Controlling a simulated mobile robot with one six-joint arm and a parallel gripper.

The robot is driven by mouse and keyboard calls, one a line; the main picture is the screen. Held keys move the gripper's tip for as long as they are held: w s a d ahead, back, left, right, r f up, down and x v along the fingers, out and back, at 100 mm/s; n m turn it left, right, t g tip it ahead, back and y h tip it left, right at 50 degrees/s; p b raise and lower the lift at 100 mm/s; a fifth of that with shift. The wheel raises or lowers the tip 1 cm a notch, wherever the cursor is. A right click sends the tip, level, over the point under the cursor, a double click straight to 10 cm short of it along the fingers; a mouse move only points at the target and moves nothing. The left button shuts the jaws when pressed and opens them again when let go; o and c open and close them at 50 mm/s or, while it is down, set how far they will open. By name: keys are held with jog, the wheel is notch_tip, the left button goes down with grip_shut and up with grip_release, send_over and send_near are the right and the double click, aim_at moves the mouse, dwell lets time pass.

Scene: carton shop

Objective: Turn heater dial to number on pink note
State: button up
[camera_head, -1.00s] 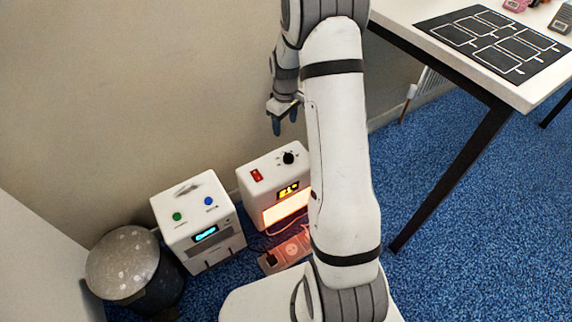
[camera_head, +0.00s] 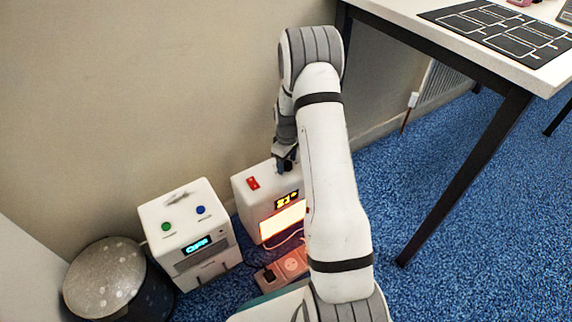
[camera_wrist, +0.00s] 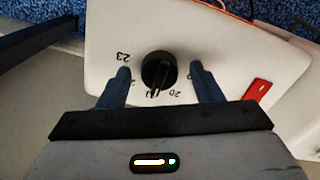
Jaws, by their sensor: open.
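The heater (camera_head: 262,206) is a white box on the floor by the wall, with a lit orange front and a small display reading about 21. Its black dial (camera_wrist: 158,70) sits on the white top, with numbers around it; 23 and 20 are readable in the wrist view. My gripper (camera_wrist: 160,80) is open, with one blue finger on each side of the dial and small gaps to it. In the head view my gripper (camera_head: 286,160) is over the heater's top and hides the dial. No pink note can be made out.
A red switch (camera_wrist: 258,90) is on the heater's top, also seen in the head view (camera_head: 253,183). A white box with green and blue buttons (camera_head: 190,232) stands left of the heater, beside a round dark bin (camera_head: 105,280). A power strip (camera_head: 282,268) lies in front. A table (camera_head: 395,14) stands right.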

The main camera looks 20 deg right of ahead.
aim_at(287, 161)
jog(key=shift+c, duration=0.2)
jog(key=c, duration=0.9)
jog(key=shift+a, duration=0.25)
jog(key=shift+c, duration=0.3)
jog(key=shift+s+d+f, duration=0.1)
jog(key=shift+d, duration=0.05)
jog(key=shift+s+d, duration=0.15)
jog(key=o, duration=1)
jog(key=shift+w, duration=0.2)
notch_tip(287, 161, up, 8)
jog(key=p, duration=0.3)
jog(key=shift+f+p, duration=0.1)
jog(key=shift+p, duration=0.2)
